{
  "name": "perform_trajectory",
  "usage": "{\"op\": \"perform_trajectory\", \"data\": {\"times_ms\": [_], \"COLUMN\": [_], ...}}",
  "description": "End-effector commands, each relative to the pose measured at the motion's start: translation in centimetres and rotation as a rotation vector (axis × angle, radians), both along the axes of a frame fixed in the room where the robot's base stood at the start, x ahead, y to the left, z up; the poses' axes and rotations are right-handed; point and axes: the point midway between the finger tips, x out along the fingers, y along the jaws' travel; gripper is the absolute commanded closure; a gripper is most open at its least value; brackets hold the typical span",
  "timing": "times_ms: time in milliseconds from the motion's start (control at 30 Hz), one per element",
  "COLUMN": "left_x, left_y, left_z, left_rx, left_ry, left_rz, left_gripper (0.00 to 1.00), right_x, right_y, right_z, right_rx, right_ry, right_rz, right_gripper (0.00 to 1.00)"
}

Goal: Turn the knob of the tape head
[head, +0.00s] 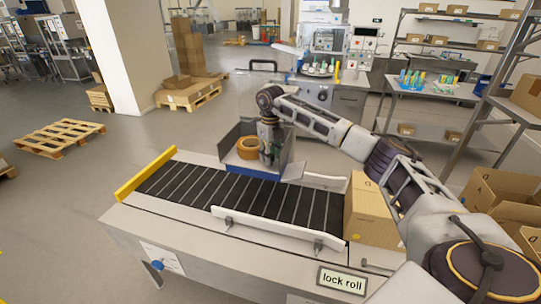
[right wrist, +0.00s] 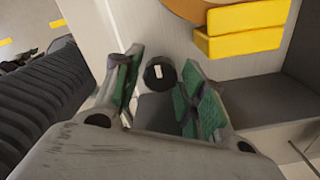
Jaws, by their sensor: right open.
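The tape head (head: 240,133) is a grey metal housing with a blue lower edge, standing over the conveyor. An orange-brown tape roll (head: 246,148) sits in it. In the right wrist view a round black knob (right wrist: 159,74) with a white mark lies just beyond the fingertips, between the two fingers as seen. My right gripper (right wrist: 158,85) is open, with a green-padded finger on each side of the knob; I cannot tell whether either touches it. In the head view the right gripper (head: 269,150) points down at the tape head and hides the knob. My left gripper is out of view.
The conveyor (head: 220,197) has white side rails and a yellow end bar (head: 145,173). A cardboard box (head: 372,212) stands at its right end under my right arm. A "lock roll" label (head: 341,280) is on the front. Yellow blocks (right wrist: 240,30) lie near the fingers.

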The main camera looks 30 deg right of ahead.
Motion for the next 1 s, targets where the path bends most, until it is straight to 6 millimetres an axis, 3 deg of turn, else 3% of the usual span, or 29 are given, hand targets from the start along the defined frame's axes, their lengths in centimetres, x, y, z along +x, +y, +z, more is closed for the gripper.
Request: {"op": "perform_trajectory", "data": {"times_ms": [367, 1000], "left_x": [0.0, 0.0], "left_y": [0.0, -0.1], "left_z": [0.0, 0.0], "left_rx": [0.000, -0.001], "left_ry": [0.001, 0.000], "left_rz": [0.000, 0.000], "left_gripper": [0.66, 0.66], "right_x": [0.0, 0.1], "right_y": [0.0, 0.0], "right_z": [2.1, 10.7], "right_rx": [0.000, 0.000], "right_ry": [-0.002, -0.001], "right_rz": [0.000, 0.000], "right_gripper": [0.59, 0.59]}}
